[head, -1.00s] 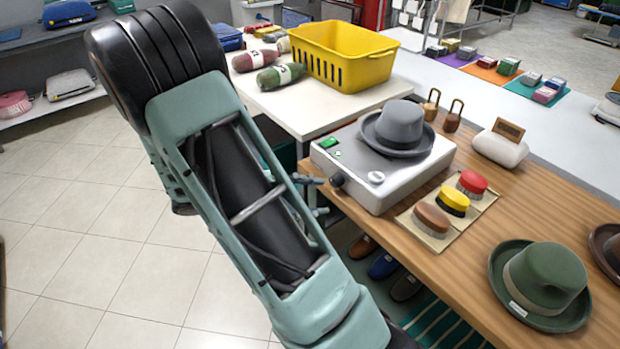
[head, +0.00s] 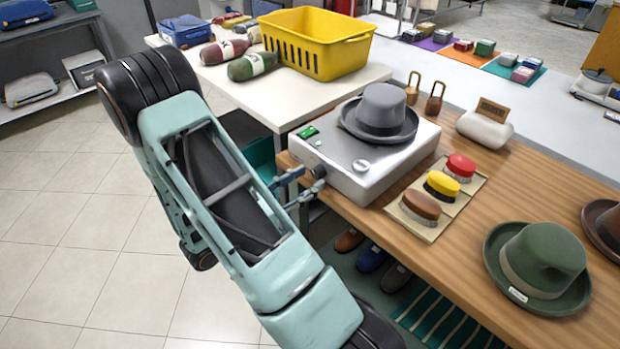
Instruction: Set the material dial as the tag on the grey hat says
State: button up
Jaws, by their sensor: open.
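The grey hat (head: 381,108) sits brim down on top of a silver-white machine (head: 362,190). No readable tag shows on this hat from here. I cannot tell any dial markings or which knob is the material dial. My gripper (head: 307,184) is open at the machine's left front, its fingers close to the dark knob. I cannot tell whether they touch it.
Brushes with brown, yellow and red tops (head: 440,186) lie on a board right of the machine. A green hat (head: 543,260) with a white tag stands at the right of the wooden counter (head: 425,265). A yellow basket (head: 315,45) stands on the white table behind.

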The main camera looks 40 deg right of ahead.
jog(key=shift+d, duration=0.95)
jog(key=shift+c, duration=0.3)
grip_shut()
